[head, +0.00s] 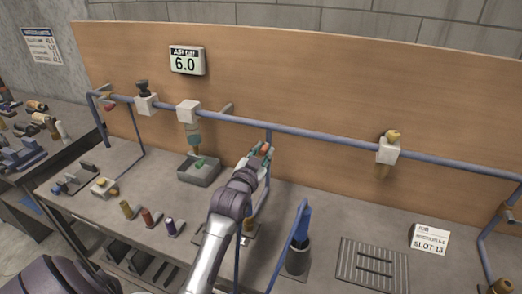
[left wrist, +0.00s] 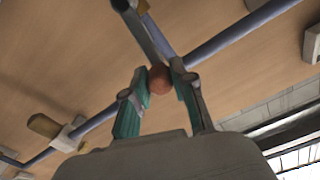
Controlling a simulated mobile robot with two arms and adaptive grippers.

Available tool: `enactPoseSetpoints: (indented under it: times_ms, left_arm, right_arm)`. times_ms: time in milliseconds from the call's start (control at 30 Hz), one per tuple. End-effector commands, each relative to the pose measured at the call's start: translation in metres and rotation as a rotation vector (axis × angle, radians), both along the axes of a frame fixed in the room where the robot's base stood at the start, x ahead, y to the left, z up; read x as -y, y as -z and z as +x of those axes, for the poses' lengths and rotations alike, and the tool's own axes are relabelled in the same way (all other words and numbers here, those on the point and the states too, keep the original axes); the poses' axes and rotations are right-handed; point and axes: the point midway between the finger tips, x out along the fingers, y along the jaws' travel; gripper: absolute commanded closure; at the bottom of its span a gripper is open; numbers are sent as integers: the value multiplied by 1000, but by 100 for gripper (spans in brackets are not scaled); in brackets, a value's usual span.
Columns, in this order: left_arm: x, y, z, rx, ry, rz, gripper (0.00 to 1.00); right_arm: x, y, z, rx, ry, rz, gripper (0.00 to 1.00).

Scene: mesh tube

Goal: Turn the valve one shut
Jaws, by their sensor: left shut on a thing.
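My left gripper (head: 262,154) is at the middle of the bench, just below the blue air pipe (head: 310,133). In the left wrist view its two green-padded fingers (left wrist: 158,90) are shut on a round red-brown knob (left wrist: 160,79). The knob sits at the pipe, where a grey bar meets it. Only a small reddish part of it shows between the fingers in the head view. Which valve is number one is not readable. My right gripper is not in view.
White pipe blocks carry a black knob (head: 143,87) at left and a yellow knob (head: 393,134) at right. A gauge (head: 187,61) reads 6.0 bar. A grey tray (head: 199,178), a blue-handled tool (head: 301,228) and a slotted plate (head: 373,266) are on the bench.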

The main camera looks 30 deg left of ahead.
Motion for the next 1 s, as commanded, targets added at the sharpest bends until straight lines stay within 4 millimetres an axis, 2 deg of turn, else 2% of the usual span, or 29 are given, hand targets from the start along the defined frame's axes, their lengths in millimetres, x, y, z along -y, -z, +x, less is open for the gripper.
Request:
enactPoseSetpoints:
  times_ms: [433, 1000]
  left_arm:
    - [24, 10, 6, -96, 1, 400, 100]
    - [51, 42, 12, -222, 1, 928, 100]
  right_arm:
    - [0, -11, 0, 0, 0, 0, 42]
    - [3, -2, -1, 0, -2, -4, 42]
